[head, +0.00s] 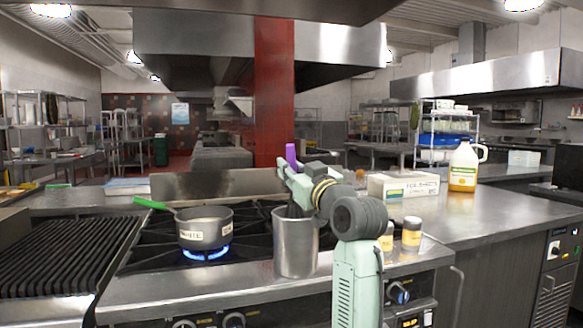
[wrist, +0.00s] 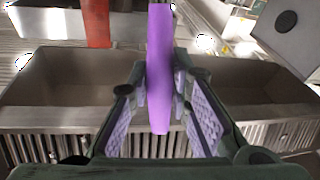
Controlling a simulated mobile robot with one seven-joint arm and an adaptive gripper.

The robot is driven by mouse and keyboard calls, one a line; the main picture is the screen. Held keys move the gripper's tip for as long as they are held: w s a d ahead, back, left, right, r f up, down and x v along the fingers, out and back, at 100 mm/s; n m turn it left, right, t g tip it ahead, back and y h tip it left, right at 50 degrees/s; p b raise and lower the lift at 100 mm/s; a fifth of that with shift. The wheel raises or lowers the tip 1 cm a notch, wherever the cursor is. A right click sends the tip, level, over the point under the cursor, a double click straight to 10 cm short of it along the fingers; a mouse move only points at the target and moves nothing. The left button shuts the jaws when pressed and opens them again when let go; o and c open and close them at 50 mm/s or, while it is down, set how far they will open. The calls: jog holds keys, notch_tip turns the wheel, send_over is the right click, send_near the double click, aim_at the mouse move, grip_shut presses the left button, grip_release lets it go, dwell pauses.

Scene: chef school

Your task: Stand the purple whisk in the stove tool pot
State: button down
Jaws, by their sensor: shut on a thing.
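The purple whisk (head: 291,155) shows in the head view as a short purple handle end sticking up at my gripper (head: 287,172). In the wrist view the purple handle (wrist: 160,65) runs upright between my two fingers (wrist: 162,92), which are shut on it. The stove tool pot (head: 296,246), a plain metal cylinder, stands at the stove's front edge. My gripper is above its mouth in the head view. Dark parts show at the pot's rim below the gripper. I cannot tell whether the whisk's lower end is inside the pot.
A saucepan (head: 204,232) with a green handle sits over a lit blue flame left of the pot. Small jars (head: 411,232) stand right of my arm. A white box (head: 403,186) and a yellow jug (head: 463,168) stand on the counter behind.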

jog(key=c, duration=1.4)
grip_release()
